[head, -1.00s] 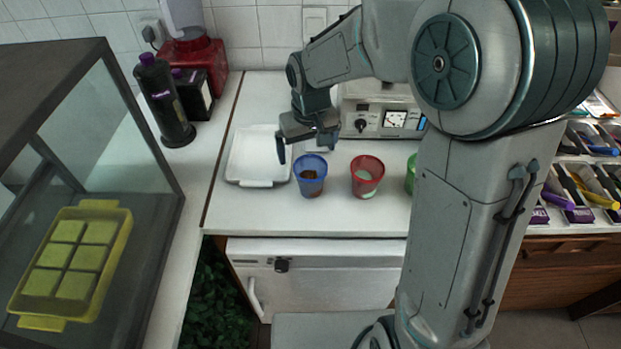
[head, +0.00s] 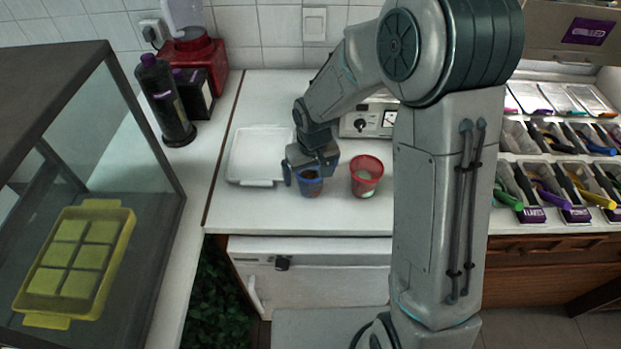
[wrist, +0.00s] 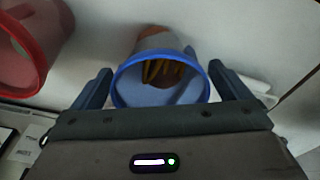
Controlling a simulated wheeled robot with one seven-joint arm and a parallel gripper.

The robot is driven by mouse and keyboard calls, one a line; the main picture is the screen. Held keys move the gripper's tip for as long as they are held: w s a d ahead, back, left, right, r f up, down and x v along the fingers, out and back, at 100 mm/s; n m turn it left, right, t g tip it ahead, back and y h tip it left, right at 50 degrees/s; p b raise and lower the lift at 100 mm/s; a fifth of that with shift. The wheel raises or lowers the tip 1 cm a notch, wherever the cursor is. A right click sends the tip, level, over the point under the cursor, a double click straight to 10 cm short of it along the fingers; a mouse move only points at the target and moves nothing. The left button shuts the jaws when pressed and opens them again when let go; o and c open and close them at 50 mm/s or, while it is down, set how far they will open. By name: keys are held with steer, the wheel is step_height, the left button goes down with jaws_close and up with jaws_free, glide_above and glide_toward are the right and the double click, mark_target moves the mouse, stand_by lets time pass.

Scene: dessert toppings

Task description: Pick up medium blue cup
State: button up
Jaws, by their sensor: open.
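The blue cup (head: 311,187) stands on the white counter and holds something brown. In the wrist view the blue cup (wrist: 160,94) shows its open rim, with brownish-orange pieces inside. My gripper (head: 308,174) is over the cup in the head view, and its body hides part of the rim. In the wrist view the fingers of my gripper (wrist: 160,80) are spread, one on each side of the cup. I cannot tell whether either finger touches the cup.
A red cup (head: 366,176) with pale contents stands just right of the blue cup. A white tray (head: 258,160) lies to the left. A white appliance (head: 362,122) stands behind. The counter in front of the cups is clear.

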steer(key=c, duration=1.1)
